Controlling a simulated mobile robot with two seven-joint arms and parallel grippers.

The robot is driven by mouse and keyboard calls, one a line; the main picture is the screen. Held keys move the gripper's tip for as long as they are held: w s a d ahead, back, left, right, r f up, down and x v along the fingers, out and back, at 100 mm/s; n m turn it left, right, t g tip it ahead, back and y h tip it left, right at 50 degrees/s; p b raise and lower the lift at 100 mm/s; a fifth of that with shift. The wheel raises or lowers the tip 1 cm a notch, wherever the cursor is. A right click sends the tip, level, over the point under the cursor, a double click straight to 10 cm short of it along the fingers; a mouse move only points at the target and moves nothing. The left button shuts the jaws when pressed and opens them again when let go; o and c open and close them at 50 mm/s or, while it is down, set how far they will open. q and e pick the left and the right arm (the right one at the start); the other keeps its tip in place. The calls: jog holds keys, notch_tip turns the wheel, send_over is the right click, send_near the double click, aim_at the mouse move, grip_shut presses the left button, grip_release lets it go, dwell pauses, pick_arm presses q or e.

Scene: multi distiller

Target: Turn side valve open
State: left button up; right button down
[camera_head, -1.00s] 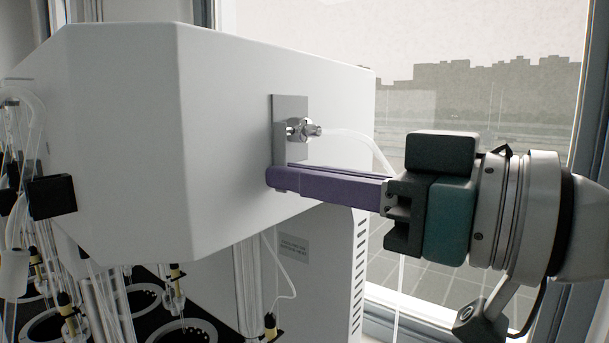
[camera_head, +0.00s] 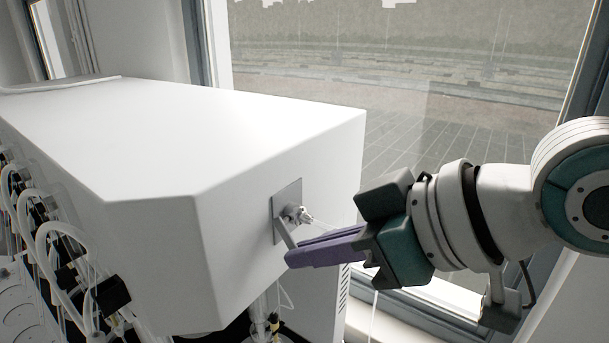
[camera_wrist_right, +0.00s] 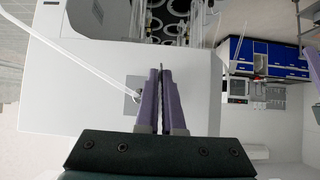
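The side valve (camera_head: 297,214) is a small metal fitting on a square grey plate on the end face of the white distiller housing. Its flat grey handle (camera_head: 283,234) slants down from the fitting to the purple fingertips. My right gripper (camera_head: 290,257) reaches in from the right, its fingers nearly together at the handle's lower end. It looks shut on the handle, though the fingers hide the contact. In the right wrist view, the right gripper (camera_wrist_right: 161,72) has only a thin gap between its fingers, just right of the valve (camera_wrist_right: 123,91). My left gripper is not in view.
The white housing (camera_head: 180,140) fills the left of the head view. Tubing and glassware (camera_head: 75,250) hang along its left side. A thin hose (camera_wrist_right: 72,50) runs from the valve. A window (camera_head: 440,120) stands behind. Blue cabinets (camera_wrist_right: 285,60) show farther off in the wrist view.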

aim_at(308, 216)
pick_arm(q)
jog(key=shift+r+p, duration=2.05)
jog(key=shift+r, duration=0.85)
pick_arm(e)
jog(key=shift+w+a+r+g+h, duration=0.1)
jog(key=shift+r+g+h, duration=0.5)
jog(key=shift+g+h, duration=0.65)
jog(key=shift+s+a+r+g+h, duration=0.1)
jog(key=shift+r+g+h, duration=0.7)
jog(key=shift+h, duration=0.9)
jog(key=shift+w+a+r+g+h, duration=0.1)
jog(key=shift+r+g+h, duration=0.35)
jog(key=shift+g+h, duration=0.85)
jog(key=shift+h, duration=0.25)
jog(key=c, duration=1)
grip_release()
jog(key=shift+c, duration=0.2)
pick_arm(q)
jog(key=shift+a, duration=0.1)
